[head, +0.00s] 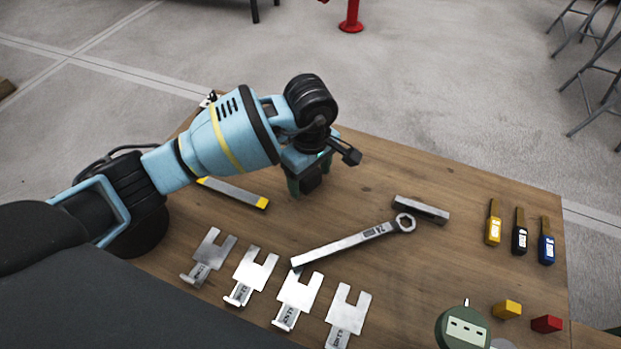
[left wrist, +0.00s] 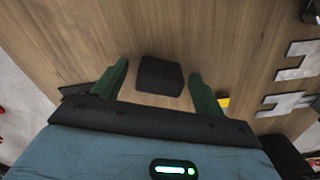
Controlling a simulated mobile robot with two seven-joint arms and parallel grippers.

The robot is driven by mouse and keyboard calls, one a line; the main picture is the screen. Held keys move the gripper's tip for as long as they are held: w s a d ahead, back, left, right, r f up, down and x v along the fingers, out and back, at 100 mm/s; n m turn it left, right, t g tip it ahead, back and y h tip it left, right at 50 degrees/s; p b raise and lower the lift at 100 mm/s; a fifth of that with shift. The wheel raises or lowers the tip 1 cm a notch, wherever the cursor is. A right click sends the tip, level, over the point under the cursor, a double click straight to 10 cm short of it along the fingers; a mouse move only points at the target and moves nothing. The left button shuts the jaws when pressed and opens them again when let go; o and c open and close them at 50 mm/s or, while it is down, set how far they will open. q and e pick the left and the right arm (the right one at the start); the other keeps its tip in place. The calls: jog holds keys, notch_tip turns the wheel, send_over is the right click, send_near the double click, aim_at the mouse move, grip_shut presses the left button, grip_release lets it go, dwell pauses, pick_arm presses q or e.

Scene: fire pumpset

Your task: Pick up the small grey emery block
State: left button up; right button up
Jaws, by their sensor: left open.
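A small dark grey block, which looks like the emery block (left wrist: 160,75), lies on the wooden table in the left wrist view. It shows between the two green fingers of my left gripper (left wrist: 155,85), with bare wood on both sides of it. In the head view the block (head: 312,179) is partly hidden by my left gripper (head: 308,174), which points down over the table's far left part. The left gripper is open and holds nothing. I cannot tell how high the fingertips are above the table. My right gripper is not in view.
A yellow-ended bar (head: 233,193) lies close left of the gripper. A wrench (head: 350,243), a grey bar (head: 420,209) and several fork-shaped metal plates (head: 252,273) lie nearer and to the right. Marker-like tools (head: 520,232) and a green gauge (head: 462,328) are farther right.

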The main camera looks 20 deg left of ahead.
pick_arm(q)
jog(key=shift+f, duration=0.3)
jog(key=shift+c, duration=0.3)
jog(key=c, duration=1.1)
jog(key=shift+c, duration=0.2)
jog(key=shift+r, duration=0.15)
jog(key=shift+r, duration=0.55)
notch_tip(320, 180, up, 2)
jog(key=shift+w+r, duration=0.1)
jog(key=shift+r, duration=0.15)
jog(key=s+d, duration=0.1)
jog(key=s, duration=0.4)
jog(key=s+d, duration=0.2)
jog(key=s, duration=0.3)
jog(key=s+d+r+p, duration=0.1)
jog(key=s, duration=0.4)
jog(key=shift+s+d+r, duration=0.1)
jog(key=shift+s+d, duration=0.1)
jog(key=shift+s, duration=0.1)
